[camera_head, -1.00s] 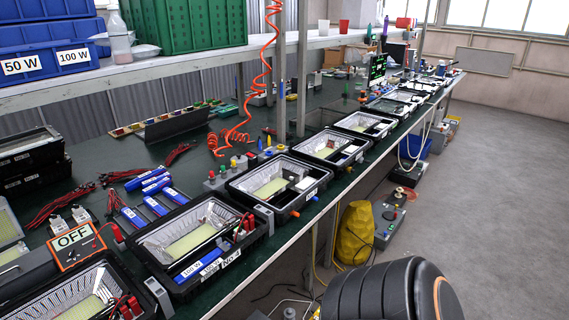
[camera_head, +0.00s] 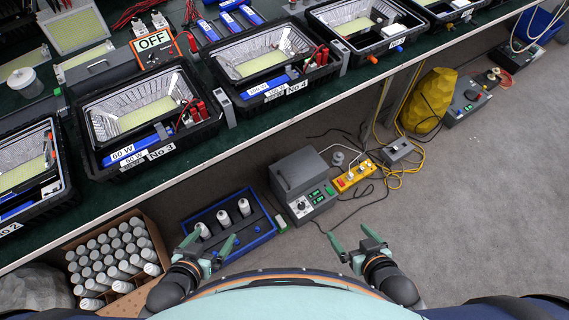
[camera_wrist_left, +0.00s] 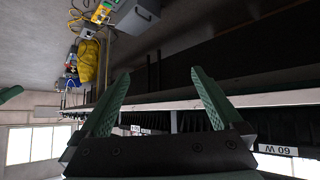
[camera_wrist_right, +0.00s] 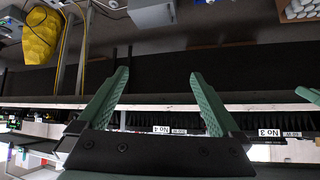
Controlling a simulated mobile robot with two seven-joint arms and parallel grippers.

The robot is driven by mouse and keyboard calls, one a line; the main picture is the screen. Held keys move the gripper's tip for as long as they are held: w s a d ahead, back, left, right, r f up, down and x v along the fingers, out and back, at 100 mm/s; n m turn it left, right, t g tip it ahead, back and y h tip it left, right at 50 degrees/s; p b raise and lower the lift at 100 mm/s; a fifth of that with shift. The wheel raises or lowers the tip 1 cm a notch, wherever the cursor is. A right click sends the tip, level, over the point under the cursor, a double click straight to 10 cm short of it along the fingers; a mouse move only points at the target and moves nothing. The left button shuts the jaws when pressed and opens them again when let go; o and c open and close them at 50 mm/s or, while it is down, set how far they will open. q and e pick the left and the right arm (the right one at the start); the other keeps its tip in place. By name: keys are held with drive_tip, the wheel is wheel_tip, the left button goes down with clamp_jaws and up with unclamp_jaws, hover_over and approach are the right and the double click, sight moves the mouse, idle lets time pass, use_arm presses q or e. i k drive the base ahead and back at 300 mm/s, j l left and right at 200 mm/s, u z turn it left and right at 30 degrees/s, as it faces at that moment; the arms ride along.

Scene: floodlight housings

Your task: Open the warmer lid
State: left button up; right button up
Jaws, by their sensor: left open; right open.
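A grey box-shaped unit with a dark control face and green displays, which looks like the warmer (camera_head: 300,172), stands on the floor below the bench in the head view. Its sloped grey top looks closed. Part of a grey box that looks like it shows at the top of the left wrist view (camera_wrist_left: 134,14) and the right wrist view (camera_wrist_right: 152,12). My left gripper (camera_head: 208,243) is open and empty, in front of the blue tray and left of the warmer. My right gripper (camera_head: 354,238) is open and empty, lower right of the warmer. Neither touches it.
A blue tray (camera_head: 262,238) with white cylinders and a cardboard box (camera_head: 157,228) of cans stand left of the warmer. A yellow switch box (camera_head: 354,176) and cables lie to its right. The bench edge (camera_head: 200,172) with floodlight housings runs above.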

sight(300, 172)
drive_tip(key=z, duration=0.25)
drive_tip(key=i+l, duration=0.65)
drive_tip(key=l, duration=0.15)
drive_tip(key=i+l+u, duration=0.15)
drive_tip(key=u, duration=0.3)
drive_tip(key=l+u, duration=0.25)
drive_tip(key=u, duration=0.25)
drive_tip(key=i+l, duration=0.05)
